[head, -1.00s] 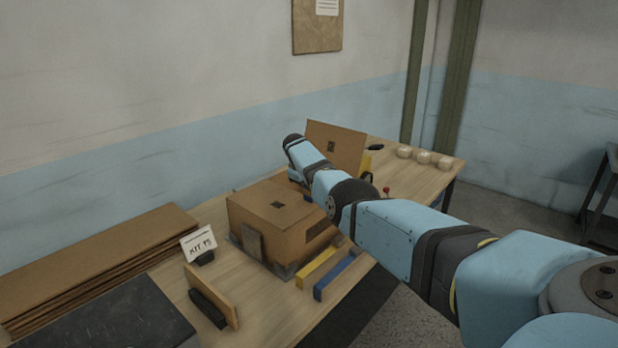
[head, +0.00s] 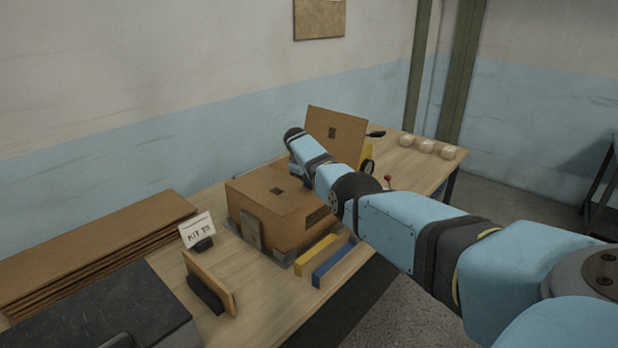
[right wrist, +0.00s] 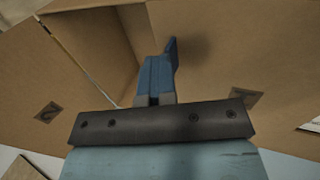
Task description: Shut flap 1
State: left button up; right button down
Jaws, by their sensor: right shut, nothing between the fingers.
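A brown cardboard box (head: 270,225) stands on the wooden table, with a small dark mark on its closed-looking top. A cardboard flap (head: 337,133) with a dark mark stands raised behind it, partly covered by my right arm. I cannot read the flap numbers in the head view. In the right wrist view, my right gripper (right wrist: 168,55) is shut and empty, close against or just over cardboard panels. A panel at left carries a label that looks like 2 (right wrist: 47,110). Another label (right wrist: 243,97) is partly hidden by the gripper mount. My left gripper is not in view.
A yellow bar (head: 316,255) and a blue bar (head: 334,264) lie in front of the box. A sign (head: 197,230), stacked cardboard sheets (head: 95,260) and an upright wooden panel (head: 210,283) are at left. Several pale round objects (head: 427,146) sit at the far right end.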

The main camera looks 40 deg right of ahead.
jog(key=shift+s+f, duration=0.15)
jog(key=shift+f, duration=0.05)
notch_tip(320, 180, up, 4)
jog(key=p, duration=0.4)
jog(key=shift+d+r+p, duration=0.15)
jog(key=shift+p, duration=0.25)
notch_tip(320, 180, up, 10)
jog(key=b, duration=0.1)
